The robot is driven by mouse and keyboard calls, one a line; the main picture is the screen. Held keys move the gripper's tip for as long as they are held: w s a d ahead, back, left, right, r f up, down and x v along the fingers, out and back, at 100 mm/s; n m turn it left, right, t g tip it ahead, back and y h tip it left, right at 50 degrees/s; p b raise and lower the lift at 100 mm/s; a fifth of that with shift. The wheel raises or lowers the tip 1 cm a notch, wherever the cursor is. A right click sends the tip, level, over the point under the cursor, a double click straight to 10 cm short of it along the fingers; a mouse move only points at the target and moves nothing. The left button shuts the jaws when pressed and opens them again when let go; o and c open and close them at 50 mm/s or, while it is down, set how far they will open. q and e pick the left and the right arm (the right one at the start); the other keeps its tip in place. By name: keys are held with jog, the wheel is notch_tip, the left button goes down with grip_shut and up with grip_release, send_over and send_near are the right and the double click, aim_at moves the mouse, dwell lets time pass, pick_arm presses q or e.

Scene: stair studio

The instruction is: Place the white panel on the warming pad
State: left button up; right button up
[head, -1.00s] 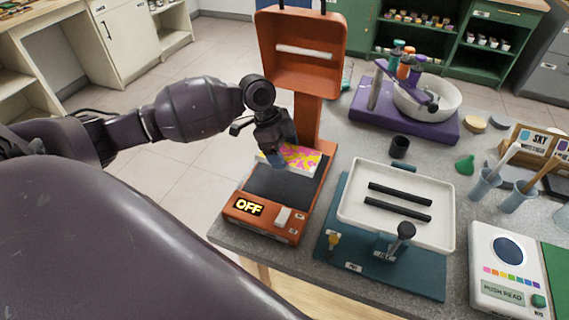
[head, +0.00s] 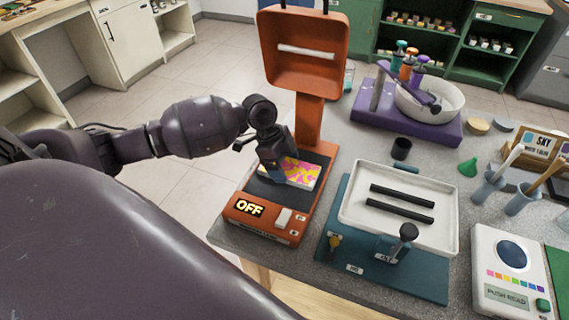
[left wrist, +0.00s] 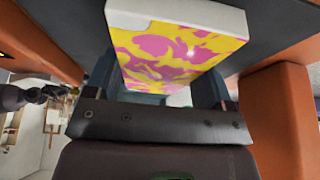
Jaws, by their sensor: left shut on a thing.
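The white panel (head: 303,173), with a yellow and pink pattern on its face and a white edge, is over the back part of the dark warming pad (head: 262,193) on the orange press. My left gripper (head: 277,172) is shut on the panel's left side. In the left wrist view, the panel (left wrist: 175,45) sits between the jaws. The panel lies about flat and very near the pad; I cannot tell whether it touches. The gripper hides its left end. My right gripper is not in view.
The press's raised orange head (head: 303,50) stands behind the pad on a post. Its front shows an OFF display (head: 249,208). To the right are a white tray (head: 350,225) with two black bars, a purple stand (head: 440,128) with a bowl, and a white reader (head: 490,290).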

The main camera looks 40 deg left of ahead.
pick_arm(q)
jog(key=shift+s+f, duration=0.25)
jog(key=shift+f, duration=0.4)
jog(key=o, duration=0.7)
jog(key=shift+f, duration=0.1)
jog(key=o, duration=0.3)
jog(key=shift+d+f, duration=0.1)
jog(key=shift+f, duration=0.1)
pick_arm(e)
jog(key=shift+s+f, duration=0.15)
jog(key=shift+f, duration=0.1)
pick_arm(q)
jog(key=shift+r, duration=0.55)
jog(key=v, duration=0.4)
jog(key=p+v, duration=0.1)
jog(key=v, duration=0.8)
jog(key=shift+w+d+p, duration=0.15)
jog(key=shift+w+p, duration=0.2)
jog(key=shift+w, duration=0.05)
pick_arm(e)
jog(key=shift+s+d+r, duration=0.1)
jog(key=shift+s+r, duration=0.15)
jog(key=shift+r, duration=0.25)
